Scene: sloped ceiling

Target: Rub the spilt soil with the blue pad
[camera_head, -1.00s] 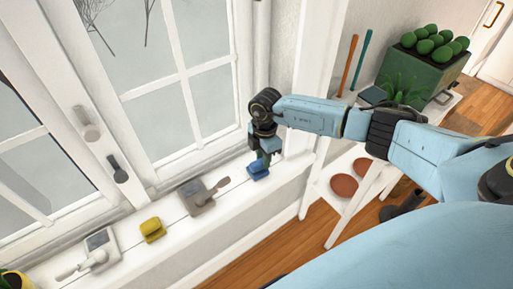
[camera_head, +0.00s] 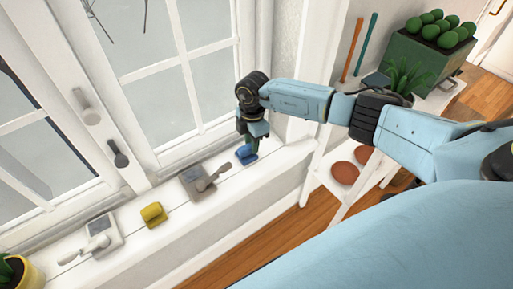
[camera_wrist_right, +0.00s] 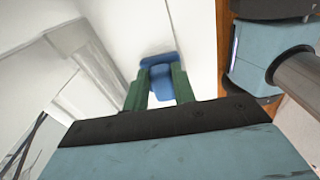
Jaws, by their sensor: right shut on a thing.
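The blue pad (camera_head: 246,155) is at the right part of the white window sill, below my right gripper (camera_head: 252,139). In the right wrist view, the green fingers of my right gripper (camera_wrist_right: 159,88) are shut on the raised grip of the blue pad (camera_wrist_right: 160,57), with its flat base beyond them. I cannot tell whether the pad touches the sill or hangs just above it. I cannot make out any spilt soil on the sill. My left gripper is not in view.
Along the sill to the left lie a grey flat tool with a handle (camera_head: 195,180), a yellow pad (camera_head: 153,215), a white flat tool (camera_head: 102,237) and a yellow pot (camera_head: 20,274). The window stands behind. A white shelf (camera_head: 328,178) with plants is at right.

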